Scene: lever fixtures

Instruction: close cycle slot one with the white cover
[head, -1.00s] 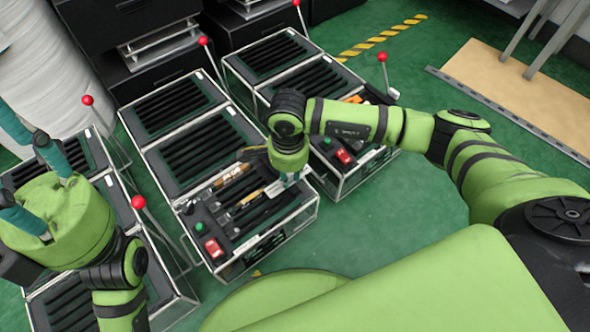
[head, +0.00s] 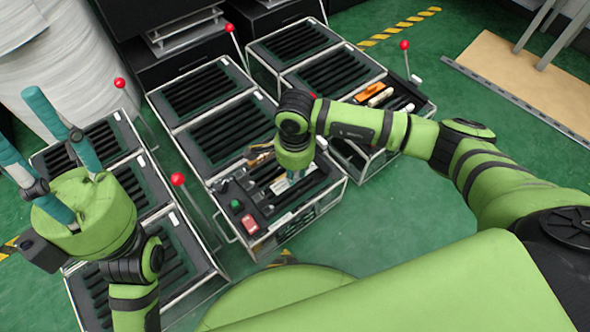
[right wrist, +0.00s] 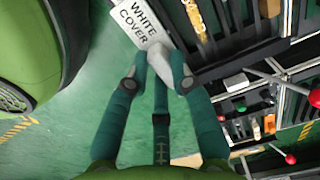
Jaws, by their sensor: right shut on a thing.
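My right gripper (right wrist: 158,78) is shut on a whitish piece (right wrist: 150,58) in the right wrist view. A white plate lettered "WHITE COVER" (right wrist: 140,22) lies right against that piece, just beyond the fingertips. In the head view my right gripper (head: 299,168) points down over the front compartment of the middle case (head: 330,190), where dark slots and tan pieces (head: 257,154) show. The arm hides part of the compartment. I cannot tell whether the white cover touches a slot. My left gripper (head: 62,150) is open and empty, fingers spread upward, at the left.
The middle case carries a green button (head: 236,204) and a red switch (head: 250,224). Levers with red knobs (head: 177,179) stand beside the cases. Another case (head: 400,130) at right holds an orange piece (head: 369,90). Green floor (head: 385,215) is clear at the lower right.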

